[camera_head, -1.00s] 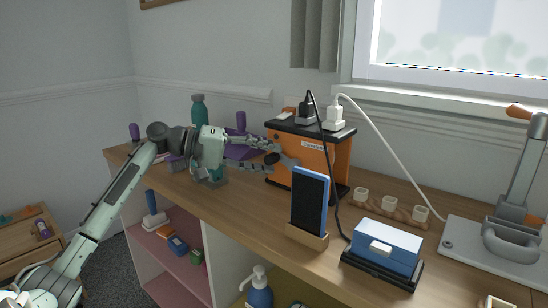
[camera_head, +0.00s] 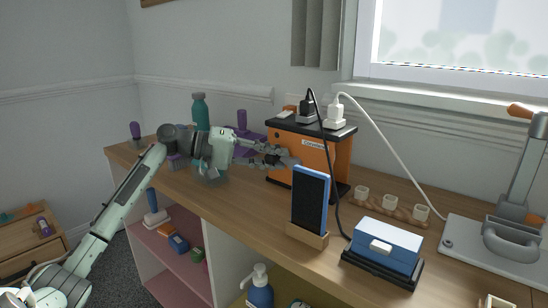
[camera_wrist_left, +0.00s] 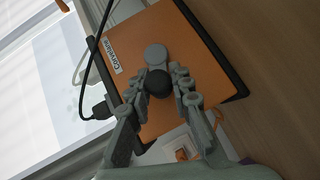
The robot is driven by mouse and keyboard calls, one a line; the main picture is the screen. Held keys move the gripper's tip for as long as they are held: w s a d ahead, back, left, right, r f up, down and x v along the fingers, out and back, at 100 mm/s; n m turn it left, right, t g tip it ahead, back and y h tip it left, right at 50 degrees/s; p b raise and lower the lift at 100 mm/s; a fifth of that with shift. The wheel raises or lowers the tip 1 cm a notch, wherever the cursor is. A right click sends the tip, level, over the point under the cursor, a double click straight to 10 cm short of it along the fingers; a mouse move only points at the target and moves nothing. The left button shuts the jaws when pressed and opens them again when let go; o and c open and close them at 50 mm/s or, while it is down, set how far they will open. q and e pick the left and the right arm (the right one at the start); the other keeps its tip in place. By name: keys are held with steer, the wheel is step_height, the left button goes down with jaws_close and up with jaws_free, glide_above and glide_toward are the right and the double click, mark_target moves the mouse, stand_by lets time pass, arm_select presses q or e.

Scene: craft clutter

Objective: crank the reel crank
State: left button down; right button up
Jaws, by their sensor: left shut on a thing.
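The reel is an orange box (camera_head: 313,152) with a black top and a white label, standing on the wooden counter. In the left wrist view its orange face (camera_wrist_left: 195,52) fills the middle, with a round grey hub (camera_wrist_left: 155,54) on it. The crank's black ball knob (camera_wrist_left: 159,84) sits just beside the hub in that view. My left gripper (camera_head: 279,157) reaches the box's left face from the left. In the left wrist view my left gripper (camera_wrist_left: 161,80) has its fingers closed on both sides of the knob. The crank's arm is mostly hidden. My right gripper is not in view.
A black plug (camera_head: 306,110) and a white plug (camera_head: 335,118) with cables stand on the box. A phone (camera_head: 310,200) on a wooden stand and a blue box (camera_head: 385,245) are in front. A teal bottle (camera_head: 200,112) and purple things (camera_head: 241,121) are behind my left arm.

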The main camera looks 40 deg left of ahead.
arm_select(q)
steer(key=shift+f+n+t+h, duration=0.3)
steer(key=shift+f+n+h, duration=0.15)
steer(key=shift+n+h, duration=0.2)
steer(key=shift+a+f+n+h, duration=0.1)
steer(key=shift+n+h, duration=0.15)
steer(key=c, duration=1.4)
jaws_free()
steer(key=shift+o, duration=0.4)
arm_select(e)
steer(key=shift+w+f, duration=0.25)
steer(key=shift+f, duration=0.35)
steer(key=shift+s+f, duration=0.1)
arm_select(q)
steer(key=v, duration=1.2)
steer(key=shift+f, duration=0.2)
